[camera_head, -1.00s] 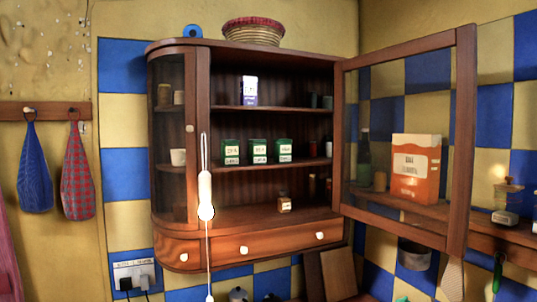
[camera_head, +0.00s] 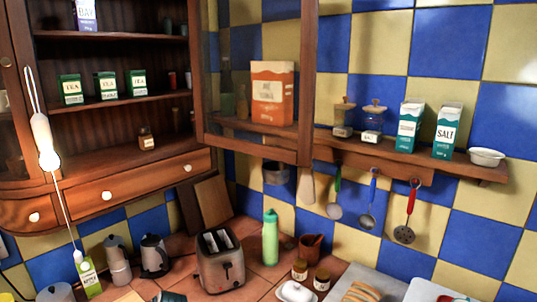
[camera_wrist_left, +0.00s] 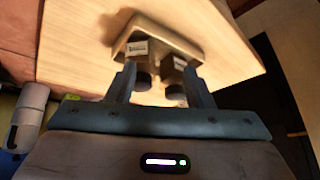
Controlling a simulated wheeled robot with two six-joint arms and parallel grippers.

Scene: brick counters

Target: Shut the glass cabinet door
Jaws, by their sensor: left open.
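The glass cabinet door (camera_head: 307,95) has a brown wooden frame and stands swung open in the head view, hinged at the cabinet's right side. An orange box and part of a shelf show through its glass. The wooden cabinet (camera_head: 110,170) is on the left, with its shelves exposed. My left gripper (camera_wrist_left: 158,85) shows in the left wrist view, open, above a pale wooden surface (camera_wrist_left: 90,55) with a small wooden piece and dark round parts around its fingers. Neither gripper shows in the head view.
A wall shelf (camera_head: 400,165) with cartons and jars runs right of the door, with hanging utensils below. A toaster (camera_head: 220,260), a green bottle (camera_head: 270,238) and a kettle (camera_head: 154,255) stand on the counter below. A lamp (camera_head: 44,143) hangs before the cabinet.

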